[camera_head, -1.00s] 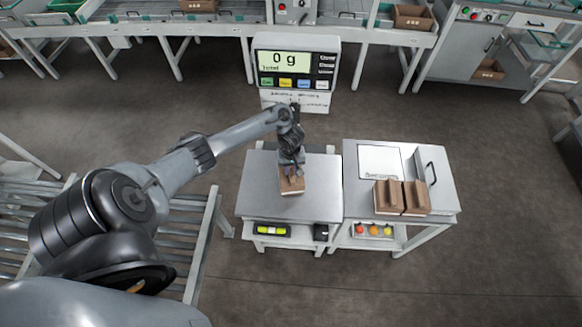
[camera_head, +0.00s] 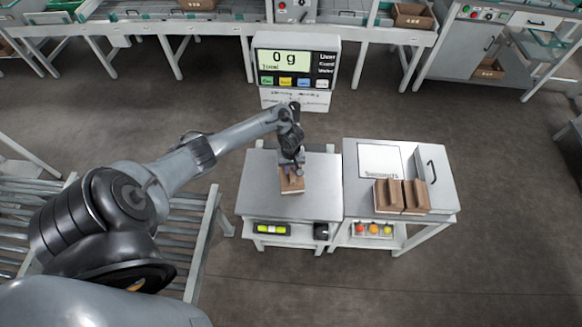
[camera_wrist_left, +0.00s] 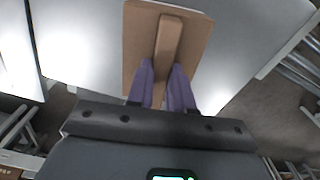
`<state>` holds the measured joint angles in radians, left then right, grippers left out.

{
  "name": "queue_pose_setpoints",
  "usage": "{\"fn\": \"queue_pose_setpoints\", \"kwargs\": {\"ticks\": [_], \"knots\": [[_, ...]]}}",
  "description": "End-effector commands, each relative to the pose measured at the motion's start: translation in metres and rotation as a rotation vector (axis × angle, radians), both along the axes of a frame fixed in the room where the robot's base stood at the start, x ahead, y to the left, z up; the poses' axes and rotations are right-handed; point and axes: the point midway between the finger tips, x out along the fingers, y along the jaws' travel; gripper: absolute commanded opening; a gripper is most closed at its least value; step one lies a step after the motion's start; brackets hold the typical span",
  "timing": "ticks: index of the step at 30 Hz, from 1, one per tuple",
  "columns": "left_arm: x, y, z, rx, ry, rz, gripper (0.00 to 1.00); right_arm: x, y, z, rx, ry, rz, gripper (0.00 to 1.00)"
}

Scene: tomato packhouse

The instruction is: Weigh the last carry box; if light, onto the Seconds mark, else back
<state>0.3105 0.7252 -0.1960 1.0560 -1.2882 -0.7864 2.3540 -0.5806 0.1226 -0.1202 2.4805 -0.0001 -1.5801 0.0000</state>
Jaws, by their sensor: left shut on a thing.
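My left gripper (camera_head: 293,170) is shut on the handle of a brown carry box (camera_head: 291,184) over the left steel table (camera_head: 260,195). In the left wrist view the purple fingers (camera_wrist_left: 163,85) close on both sides of the upright handle of the box (camera_wrist_left: 195,40). I cannot tell whether the box touches the tabletop. The scale display (camera_head: 284,62) behind the table reads 0 g. The white Seconds mark (camera_head: 381,158) on the right table is empty. Two more carry boxes stand side by side (camera_head: 388,197) (camera_head: 415,197) at that table's front. My right gripper is not in view.
The right table (camera_head: 445,190) adjoins the left one and has a raised handled panel (camera_head: 420,170) near the mark. Low shelves below hold a level (camera_head: 271,229) and coloured round items (camera_head: 374,230). A roller conveyor (camera_head: 195,240) lies at left.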

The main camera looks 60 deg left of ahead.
Motion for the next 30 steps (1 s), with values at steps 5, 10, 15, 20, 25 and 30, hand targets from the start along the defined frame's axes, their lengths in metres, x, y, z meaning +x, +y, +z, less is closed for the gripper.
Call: {"fn": "queue_pose_setpoints", "kwargs": {"ticks": [5, 10, 15, 20, 25, 30], "knots": [[0.0003, 0.0000, -0.0020, 0.000, -0.001, 0.002, 0.00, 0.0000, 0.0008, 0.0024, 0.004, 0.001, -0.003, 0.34], [0.0004, 0.0000, -0.0024, 0.001, -0.001, 0.001, 0.45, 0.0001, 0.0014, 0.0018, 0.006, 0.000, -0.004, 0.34], [0.0003, 0.0001, -0.0024, 0.000, -0.001, 0.001, 0.51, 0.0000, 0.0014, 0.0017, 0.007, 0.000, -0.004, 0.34], [-0.0002, 0.0000, -0.0029, 0.000, 0.000, 0.001, 0.37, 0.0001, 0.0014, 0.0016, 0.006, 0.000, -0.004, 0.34], [-0.0001, -0.0001, -0.0028, 0.000, 0.000, 0.001, 0.34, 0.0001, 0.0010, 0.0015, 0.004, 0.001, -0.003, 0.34], [0.0000, 0.0000, -0.0027, 0.000, 0.000, 0.001, 0.34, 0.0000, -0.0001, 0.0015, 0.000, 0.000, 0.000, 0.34]]}}
